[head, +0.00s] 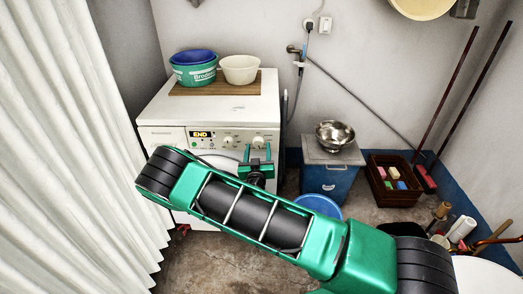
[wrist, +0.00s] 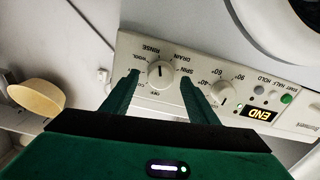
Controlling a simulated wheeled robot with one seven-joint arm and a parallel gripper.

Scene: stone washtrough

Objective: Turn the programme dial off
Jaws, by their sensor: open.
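The programme dial (wrist: 160,74) is a round cream knob on the washing machine's panel (wrist: 130,45). In the wrist view its dark pointer mark is toward the RINSE label, and the OFF label is on the opposite side. It also shows in the head view (head: 259,141), at the panel's right end. My gripper (wrist: 159,78) is open, with one green finger on each side of the dial. I cannot tell whether the fingers touch it. In the head view my gripper (head: 258,151) is in front of the panel, just below the dial.
A temperature dial (wrist: 222,93) sits beside it, near a lit END display (wrist: 260,114). A blue-green tub (head: 194,72) and cream bowl (head: 239,69) stand on the machine. A lidded blue bin (head: 328,180) with a metal bowl (head: 334,134) stands right. A white curtain (head: 70,150) hangs left.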

